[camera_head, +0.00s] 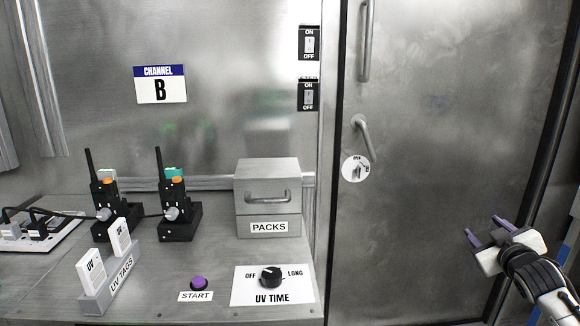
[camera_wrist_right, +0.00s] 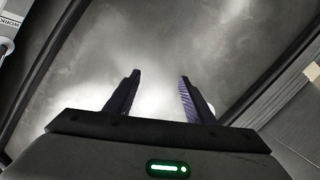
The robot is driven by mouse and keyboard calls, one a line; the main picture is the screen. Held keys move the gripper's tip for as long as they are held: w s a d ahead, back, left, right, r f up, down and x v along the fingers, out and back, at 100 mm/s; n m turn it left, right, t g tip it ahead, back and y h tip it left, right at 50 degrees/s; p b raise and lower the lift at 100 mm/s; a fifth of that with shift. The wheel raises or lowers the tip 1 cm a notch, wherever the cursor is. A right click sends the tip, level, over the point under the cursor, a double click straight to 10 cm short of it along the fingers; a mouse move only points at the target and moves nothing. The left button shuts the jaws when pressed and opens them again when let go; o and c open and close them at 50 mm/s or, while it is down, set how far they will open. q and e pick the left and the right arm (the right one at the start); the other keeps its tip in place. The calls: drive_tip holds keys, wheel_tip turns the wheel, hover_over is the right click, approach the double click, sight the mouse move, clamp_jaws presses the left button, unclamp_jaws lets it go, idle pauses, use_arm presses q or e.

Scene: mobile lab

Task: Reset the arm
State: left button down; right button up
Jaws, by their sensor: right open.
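My right gripper (camera_head: 486,229) is at the lower right of the head view, in front of the metal door (camera_head: 440,150). Its two purple fingers are apart with nothing between them. The right wrist view shows the same open fingers (camera_wrist_right: 157,95) against a blurred grey metal surface. My right arm comes in from the lower right corner. My left gripper and left arm do not show in either view.
A metal counter (camera_head: 150,290) at the left holds two black radios (camera_head: 105,205) (camera_head: 180,215), a UV tags holder (camera_head: 110,285), a packs box (camera_head: 267,200), a purple start button (camera_head: 199,283) and a UV time dial (camera_head: 271,277). A door handle (camera_head: 364,138) sticks out left of my right gripper.

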drive_tip(key=s+a+f+n+g+y, duration=0.1)
drive_tip(key=s+a+f+g+y, duration=0.15)
drive_tip(key=s+a+f, duration=0.9)
drive_tip(key=s+a+f+g+y, duration=0.1)
drive_tip(key=s+a+f+y, duration=0.2)
drive_tip(key=s+a+f, duration=0.8)
drive_tip(key=s+a+f+m+g+y, duration=0.1)
drive_tip(key=s+a+f, duration=0.3)
drive_tip(key=s+a, duration=0.35)
drive_tip(key=s+a+f+m+g+y, duration=0.1)
drive_tip(key=s+a+f+g, duration=0.1)
drive_tip(key=s+a+f, duration=0.4)
use_arm(q)
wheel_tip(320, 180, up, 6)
drive_tip(key=p, duration=0.9)
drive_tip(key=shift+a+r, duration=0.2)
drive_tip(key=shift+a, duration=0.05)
use_arm(e)
wheel_tip(320, 180, up, 8)
drive_tip(key=s, duration=0.3)
drive_tip(key=shift+a+r, duration=0.2)
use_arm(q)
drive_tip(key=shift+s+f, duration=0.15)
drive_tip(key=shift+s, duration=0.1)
use_arm(e)
drive_tip(key=shift+w, duration=0.1)
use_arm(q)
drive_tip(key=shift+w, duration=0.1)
use_arm(e)
drive_tip(key=shift+c, duration=0.2)
